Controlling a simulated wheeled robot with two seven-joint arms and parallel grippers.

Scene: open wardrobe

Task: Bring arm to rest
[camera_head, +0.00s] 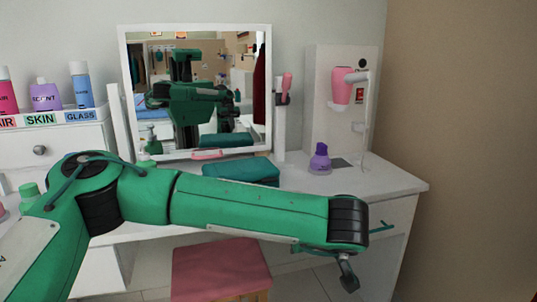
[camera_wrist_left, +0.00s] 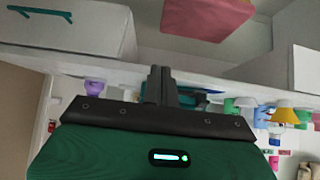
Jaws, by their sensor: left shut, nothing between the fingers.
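My green left arm (camera_head: 250,208) comes in from the left and stretches across the front of the vanity table (camera_head: 395,178) to the right. Its wrist end hangs before the right-hand drawer, above the floor. A small dark part shows below the wrist there. In the left wrist view my left gripper (camera_wrist_left: 159,76) has its two dark fingers together with nothing between them. The picture there is upside down, with the table edge behind the fingers. My right arm and gripper are not directly in view.
A pink stool (camera_head: 220,268) stands below the arm. On the table are a mirror (camera_head: 198,95), a teal case (camera_head: 238,172), a purple bottle (camera_head: 320,159) and a pink hair dryer (camera_head: 343,86) on a stand. Labelled bottles (camera_head: 46,94) stand at left. The right wall is bare.

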